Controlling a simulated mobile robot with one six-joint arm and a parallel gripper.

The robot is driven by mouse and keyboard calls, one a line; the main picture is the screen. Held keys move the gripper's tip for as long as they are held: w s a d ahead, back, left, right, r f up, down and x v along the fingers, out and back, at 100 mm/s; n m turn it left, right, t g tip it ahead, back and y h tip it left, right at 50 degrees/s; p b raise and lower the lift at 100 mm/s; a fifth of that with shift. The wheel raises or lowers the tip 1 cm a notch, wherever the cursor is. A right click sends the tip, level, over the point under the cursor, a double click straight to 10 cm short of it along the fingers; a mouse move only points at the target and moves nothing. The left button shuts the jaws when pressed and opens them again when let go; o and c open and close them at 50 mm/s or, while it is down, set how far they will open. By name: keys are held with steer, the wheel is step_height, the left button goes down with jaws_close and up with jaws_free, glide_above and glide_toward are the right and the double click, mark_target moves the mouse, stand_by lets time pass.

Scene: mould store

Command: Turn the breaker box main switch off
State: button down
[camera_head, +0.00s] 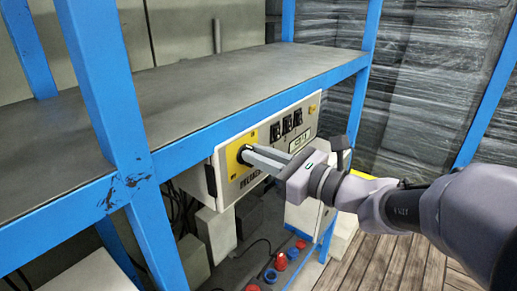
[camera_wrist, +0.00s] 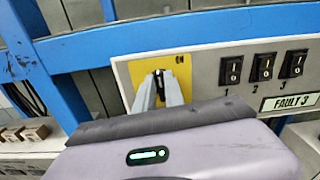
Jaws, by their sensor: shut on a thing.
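The breaker box (camera_head: 308,104) is a pale panel under the blue shelf. Its main switch (camera_wrist: 158,82) is a dark handle on a yellow plate (camera_head: 233,165) at the panel's left end; the plate also shows in the wrist view (camera_wrist: 183,66). My gripper (camera_head: 246,152) reaches the plate from the right, and its two fingers are shut on the switch handle. In the wrist view the fingers (camera_wrist: 160,88) stand on both sides of the dark handle. The fingers hide much of the handle, so I cannot tell its exact setting.
Several numbered black rocker switches (camera_wrist: 262,67) and a "FAULT 3" label (camera_wrist: 291,102) are right of the plate. The blue shelf beam (camera_head: 195,137) runs just above the box. Red and blue sockets (camera_head: 281,262) and cables lie below. Wooden floor (camera_head: 395,262) is at right.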

steer(key=n+b, duration=0.5)
steer(key=b, duration=0.3)
steer(key=f+n+b, duration=0.1)
steer(key=n+b, duration=0.5)
steer(key=b, duration=0.3)
steer(key=s+n+b, duration=0.1)
steer(key=n+b, duration=0.4)
steer(key=b, duration=0.3)
steer(key=shift+a+f+n, duration=0.2)
steer(key=shift+a+n, duration=0.1)
steer(key=shift+a, duration=0.05)
steer(key=shift+n+b, duration=0.3)
steer(key=shift+b, duration=0.2)
steer(key=shift+r, duration=0.1)
steer(key=c, duration=1.4)
jaws_free()
steer(key=shift+c, duration=0.2)
